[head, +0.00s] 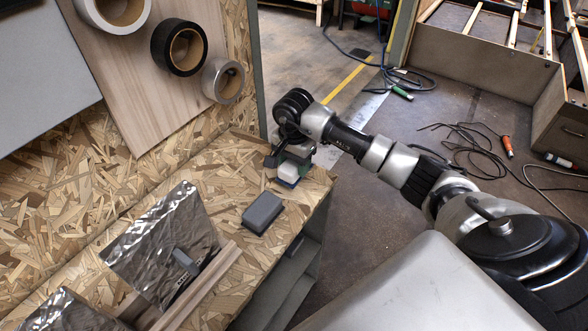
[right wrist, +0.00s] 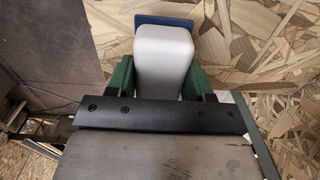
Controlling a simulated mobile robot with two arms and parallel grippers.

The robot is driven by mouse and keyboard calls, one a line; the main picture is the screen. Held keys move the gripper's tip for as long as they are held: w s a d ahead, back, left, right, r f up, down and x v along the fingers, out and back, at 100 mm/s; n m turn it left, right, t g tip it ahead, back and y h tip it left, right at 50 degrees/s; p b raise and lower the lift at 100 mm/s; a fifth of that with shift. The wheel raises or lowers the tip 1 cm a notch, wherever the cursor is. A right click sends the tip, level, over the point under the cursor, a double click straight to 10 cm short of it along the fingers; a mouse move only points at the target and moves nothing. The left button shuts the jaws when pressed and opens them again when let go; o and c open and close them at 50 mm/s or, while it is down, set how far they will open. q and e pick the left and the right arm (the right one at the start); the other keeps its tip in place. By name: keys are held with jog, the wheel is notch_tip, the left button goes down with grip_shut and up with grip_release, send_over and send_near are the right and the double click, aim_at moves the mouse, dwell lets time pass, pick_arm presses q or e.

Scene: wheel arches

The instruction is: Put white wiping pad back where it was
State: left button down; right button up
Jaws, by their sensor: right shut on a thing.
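The white wiping pad (head: 288,170) is a pale rounded block at the far right corner of the chipboard bench top (head: 240,160). My right gripper (head: 284,164) is shut on it. In the right wrist view the pad (right wrist: 162,58) sits between the green fingers of my right gripper (right wrist: 163,82). A flat blue piece (right wrist: 165,19) shows at the pad's far end, and it also shows below the pad in the head view (head: 287,183). I cannot tell whether the blue piece is part of the pad or touches the bench. My left gripper is not in view.
A dark grey block (head: 263,212) lies on the bench close to the right gripper. Foil-covered pieces (head: 165,240) and a wooden strip (head: 197,288) lie nearer. Tape rolls (head: 180,47) hang on the back board. The bench's right edge is close to the pad.

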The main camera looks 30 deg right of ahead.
notch_tip(320, 180, down, 3)
jog(key=o, duration=0.8)
notch_tip(320, 180, up, 12)
jog(key=shift+r+b, duration=0.1)
jog(key=shift+b, duration=0.55)
